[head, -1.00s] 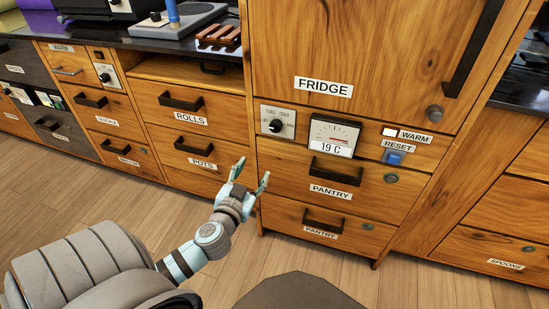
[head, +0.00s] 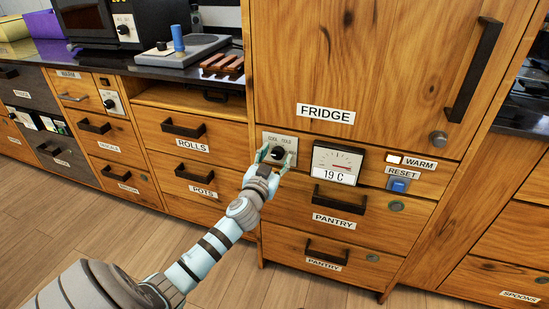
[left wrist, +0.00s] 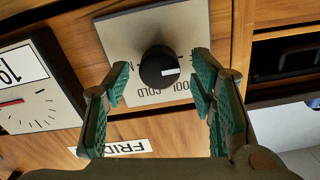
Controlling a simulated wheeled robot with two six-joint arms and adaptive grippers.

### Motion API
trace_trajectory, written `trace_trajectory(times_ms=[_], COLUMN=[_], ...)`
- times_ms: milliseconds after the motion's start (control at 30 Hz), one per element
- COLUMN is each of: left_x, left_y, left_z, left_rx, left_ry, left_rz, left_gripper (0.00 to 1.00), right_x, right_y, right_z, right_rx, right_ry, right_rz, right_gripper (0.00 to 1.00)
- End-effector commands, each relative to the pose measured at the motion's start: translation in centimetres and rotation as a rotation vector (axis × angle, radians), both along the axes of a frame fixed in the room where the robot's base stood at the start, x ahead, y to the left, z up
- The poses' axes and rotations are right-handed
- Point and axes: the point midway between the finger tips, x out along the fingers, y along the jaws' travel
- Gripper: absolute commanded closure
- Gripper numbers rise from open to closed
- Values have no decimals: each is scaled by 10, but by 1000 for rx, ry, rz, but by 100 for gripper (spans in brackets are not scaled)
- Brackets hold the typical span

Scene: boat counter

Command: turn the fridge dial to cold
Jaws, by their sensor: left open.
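The fridge dial is a black round knob (head: 277,152) on a pale plate under the FRIDGE label, left of the gauge. In the left wrist view, the knob (left wrist: 158,66) appears upside down, with COOL and COLD lettering beside it. Its white mark points to the picture's right, toward the OFF side, not at COLD. My left gripper (head: 274,161) is open in front of the dial. In the left wrist view, its two green fingers (left wrist: 160,88) stand on either side of the knob, with gaps visible. I cannot tell their exact depth. My right gripper is not in view.
The gauge (head: 336,165) reads 19 C. A lit indicator (head: 394,160) is beside the WARM label, above a blue reset button (head: 398,185). Pantry drawers with protruding handles (head: 338,198) lie below. The fridge door (head: 350,60) is shut above the dial.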

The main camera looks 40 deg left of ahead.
Motion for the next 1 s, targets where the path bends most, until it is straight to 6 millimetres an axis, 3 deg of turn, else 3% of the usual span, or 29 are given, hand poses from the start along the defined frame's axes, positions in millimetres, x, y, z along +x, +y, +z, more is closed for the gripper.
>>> trace_trajectory(times_ms=[67, 367, 667, 1000], left_x=[0, -1, -1, -1], left_y=[0, 0, 0, -1], left_z=[0, 0, 0, 0], left_rx=[0, 0, 26, 203], left_ry=[0, 0, 10, 72], left_rz=[0, 0, 1, 0], left_gripper=[49, 97, 97, 97], right_x=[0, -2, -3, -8], right_y=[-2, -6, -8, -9], right_z=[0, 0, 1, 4], right_rx=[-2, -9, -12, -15], right_ry=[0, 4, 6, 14], right_rz=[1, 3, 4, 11], right_gripper=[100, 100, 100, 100])
